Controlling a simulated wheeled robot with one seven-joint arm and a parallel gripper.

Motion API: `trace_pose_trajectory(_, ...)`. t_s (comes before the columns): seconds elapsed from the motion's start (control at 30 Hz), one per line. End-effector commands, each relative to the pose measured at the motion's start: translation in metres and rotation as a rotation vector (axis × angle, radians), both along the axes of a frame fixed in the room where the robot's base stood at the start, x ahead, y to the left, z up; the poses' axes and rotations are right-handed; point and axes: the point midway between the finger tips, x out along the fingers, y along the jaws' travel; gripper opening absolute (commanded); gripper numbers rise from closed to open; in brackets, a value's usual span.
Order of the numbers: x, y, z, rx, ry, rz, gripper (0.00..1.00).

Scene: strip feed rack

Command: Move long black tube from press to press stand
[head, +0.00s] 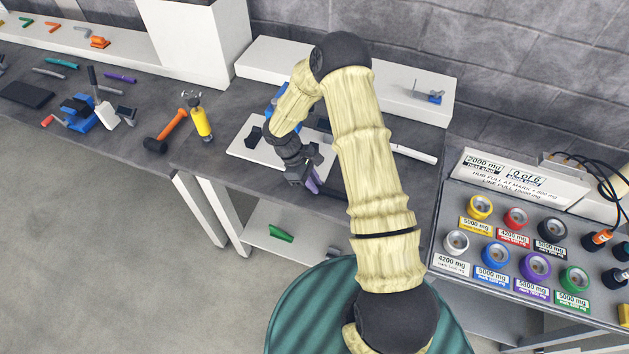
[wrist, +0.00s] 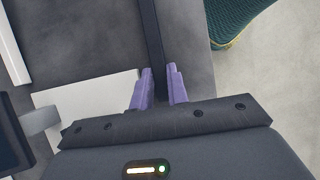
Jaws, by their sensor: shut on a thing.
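My gripper (head: 313,180) is low over the dark bench, beside a white plate (head: 245,153). In the wrist view its purple fingers (wrist: 161,82) are shut on the long black tube (wrist: 150,35), which runs from between them to the top edge of the picture. In the head view I cannot make out the tube. A blue and black device, partly hidden by my arm, stands on the white plate; I cannot tell if it is the press. I cannot tell which thing is the press stand.
A white raised shelf (head: 395,97) with a small blue and grey fixture (head: 435,97) runs along the wall. A rack of coloured rolls (head: 536,266) is at right.

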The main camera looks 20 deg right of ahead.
Motion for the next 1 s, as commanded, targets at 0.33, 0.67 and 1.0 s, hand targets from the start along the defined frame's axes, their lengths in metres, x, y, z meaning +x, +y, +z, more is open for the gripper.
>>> trace_pose_trajectory(0.33, 0.000, 0.001, -0.002, 0.000, 0.000, 0.002, 0.25)
trace_pose_trajectory(0.67, 0.005, 0.005, 0.010, -0.002, -0.004, 0.003, 0.25)
trace_pose_trajectory(1.0, 0.023, 0.030, 0.066, 0.000, -0.006, 0.001, 0.25)
